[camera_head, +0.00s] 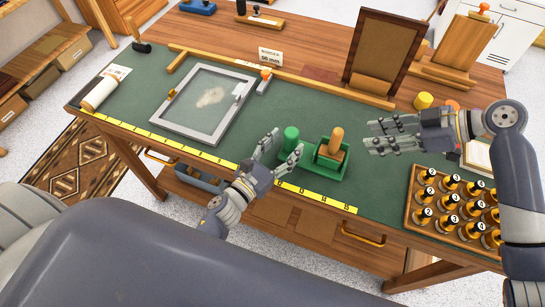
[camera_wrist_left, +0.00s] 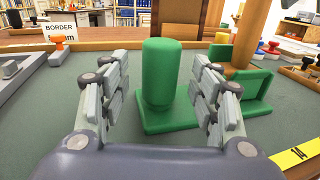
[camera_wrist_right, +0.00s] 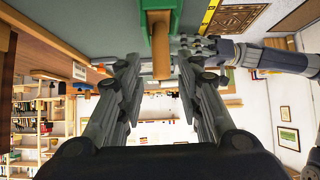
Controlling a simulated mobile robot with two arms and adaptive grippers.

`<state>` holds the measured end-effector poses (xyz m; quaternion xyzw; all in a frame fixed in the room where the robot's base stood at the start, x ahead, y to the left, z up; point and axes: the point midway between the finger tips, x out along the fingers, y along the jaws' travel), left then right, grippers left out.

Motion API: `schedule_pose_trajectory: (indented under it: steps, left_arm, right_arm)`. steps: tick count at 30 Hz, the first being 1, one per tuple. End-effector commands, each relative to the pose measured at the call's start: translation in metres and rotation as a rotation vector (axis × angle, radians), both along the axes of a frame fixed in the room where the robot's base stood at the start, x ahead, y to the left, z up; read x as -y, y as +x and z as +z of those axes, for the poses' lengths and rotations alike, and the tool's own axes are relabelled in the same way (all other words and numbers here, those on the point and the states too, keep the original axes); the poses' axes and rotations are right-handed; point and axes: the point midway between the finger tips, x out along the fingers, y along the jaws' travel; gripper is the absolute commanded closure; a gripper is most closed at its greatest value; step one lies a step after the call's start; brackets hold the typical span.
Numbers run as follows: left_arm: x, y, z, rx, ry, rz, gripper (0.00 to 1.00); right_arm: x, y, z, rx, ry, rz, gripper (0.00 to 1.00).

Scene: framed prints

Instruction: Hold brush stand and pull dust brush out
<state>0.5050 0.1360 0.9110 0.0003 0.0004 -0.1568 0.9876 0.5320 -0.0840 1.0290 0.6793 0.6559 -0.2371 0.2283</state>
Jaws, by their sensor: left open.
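The green brush stand (camera_head: 333,172) sits on the green mat near the table's front edge, with an upright rounded green post (camera_head: 291,138) on its left. The dust brush (camera_head: 336,140) stands in the stand's holder, its wooden handle up. My left gripper (camera_head: 277,150) is open at the post; in the left wrist view the post (camera_wrist_left: 170,75) shows between its fingers, with no clear contact. My right gripper (camera_head: 371,136) is open and empty, right of the brush and apart from it. In the right wrist view the handle (camera_wrist_right: 161,60) is lined up between its fingers.
A grey frame (camera_head: 205,103) lies on the mat to the left, beside a paper roll (camera_head: 100,90). A tray of several black-topped bottles (camera_head: 452,205) is at the right. A dark upright frame (camera_head: 388,50) stands behind. A yellow ruler strip (camera_head: 215,160) runs along the front edge.

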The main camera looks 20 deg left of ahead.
Motion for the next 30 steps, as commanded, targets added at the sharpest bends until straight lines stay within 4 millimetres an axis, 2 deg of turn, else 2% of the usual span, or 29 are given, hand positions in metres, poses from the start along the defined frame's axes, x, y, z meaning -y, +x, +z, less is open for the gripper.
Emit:
schedule_pose_trajectory:
  steps: [1,6,17,20,25,27,29,30]
  left_arm:
    - [0.002,0.008,0.001,0.002,0.0,0.0,0.43]
    - [0.008,0.024,0.0,0.0,-0.001,0.0,0.43]
    - [0.01,0.029,0.0,-0.001,-0.001,0.0,0.43]
    - [0.01,0.029,0.0,-0.001,-0.001,0.0,0.61]
    - [0.009,0.029,0.0,-0.001,-0.001,0.0,0.99]
    - [0.009,0.029,0.0,-0.001,-0.001,0.0,1.0]
    - [0.009,0.028,0.0,-0.001,-0.001,0.0,1.0]
    - [0.009,0.028,0.0,-0.001,-0.001,0.0,1.0]
  right_arm:
    - [0.0,0.0,0.0,0.0,0.0,0.0,0.67]
    - [0.0,0.0,0.0,0.0,0.0,0.0,0.67]
    - [0.0,0.0,0.0,0.0,0.0,0.0,0.67]
    - [0.0,0.0,0.0,0.0,0.0,0.0,0.67]
    - [0.0,0.0,0.0,0.0,0.0,0.0,0.67]
    - [0.0,0.0,0.0,0.0,0.0,0.0,0.64]
    - [-0.001,0.0,0.0,-0.001,-0.001,0.001,0.54]
    - [-0.002,0.0,0.001,-0.001,-0.004,0.003,0.54]
